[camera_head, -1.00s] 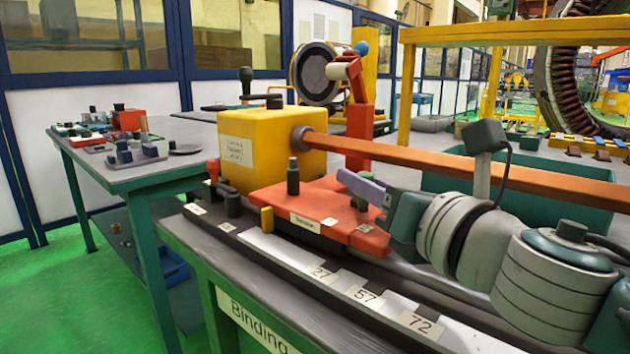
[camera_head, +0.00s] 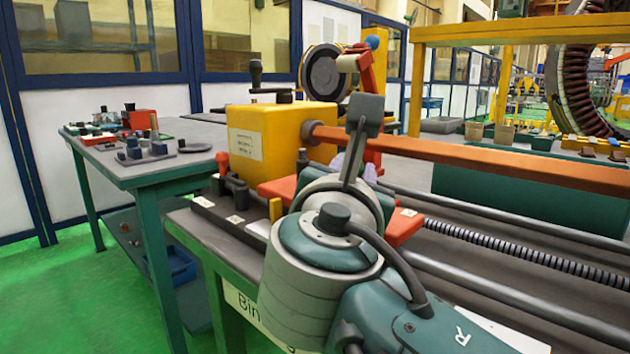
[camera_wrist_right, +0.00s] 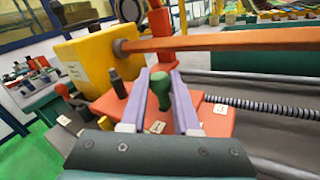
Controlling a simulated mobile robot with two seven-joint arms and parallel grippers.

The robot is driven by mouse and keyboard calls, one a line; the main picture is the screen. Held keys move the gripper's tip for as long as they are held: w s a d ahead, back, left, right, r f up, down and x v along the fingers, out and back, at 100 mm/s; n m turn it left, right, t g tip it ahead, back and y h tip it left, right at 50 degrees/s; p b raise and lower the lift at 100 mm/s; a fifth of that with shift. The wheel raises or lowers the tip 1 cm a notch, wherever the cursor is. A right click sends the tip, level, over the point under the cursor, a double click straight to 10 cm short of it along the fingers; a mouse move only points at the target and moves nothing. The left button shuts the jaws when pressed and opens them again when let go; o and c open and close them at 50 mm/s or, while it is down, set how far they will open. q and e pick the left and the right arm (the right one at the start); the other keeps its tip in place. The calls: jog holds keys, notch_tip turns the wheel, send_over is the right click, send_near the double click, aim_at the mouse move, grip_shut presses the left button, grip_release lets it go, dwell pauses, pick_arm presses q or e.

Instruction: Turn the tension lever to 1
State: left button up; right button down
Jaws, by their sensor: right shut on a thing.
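The lever with a green knob (camera_wrist_right: 161,90) stands on the orange plate (camera_wrist_right: 108,103) in the right wrist view. My right gripper (camera_wrist_right: 160,82) has its two purple fingers shut on this knob, one on each side. Small white labels lie on the plate, one (camera_wrist_right: 157,127) just in front of the lever and one (camera_wrist_right: 221,109) to its right; I cannot read them surely. In the head view my right wrist covers the lever and much of the orange plate (camera_head: 402,228); only bits of the purple fingers (camera_head: 369,172) show. My left gripper is not in view.
A yellow box (camera_head: 275,140) stands behind the plate, with a long orange bar (camera_head: 470,161) running right from it. A dark upright knob (camera_wrist_right: 118,84) is left of my fingers. A ribbed screw (camera_wrist_right: 270,106) runs right. A side table (camera_head: 150,178) stands left.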

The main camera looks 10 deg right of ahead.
jog(key=shift+w+a+m+h+b, duration=0.15)
jog(key=shift+m+h+b, duration=0.2)
jog(key=shift+h, duration=0.25)
jog(key=shift+g, duration=0.3)
jog(key=c, duration=0.7)
grip_release()
jog(key=shift+o, duration=0.2)
jog(key=shift+s+a, duration=0.2)
jog(key=shift+s, duration=0.2)
jog(key=p+v, duration=0.1)
jog(key=v, duration=0.8)
jog(key=shift+p, duration=0.35)
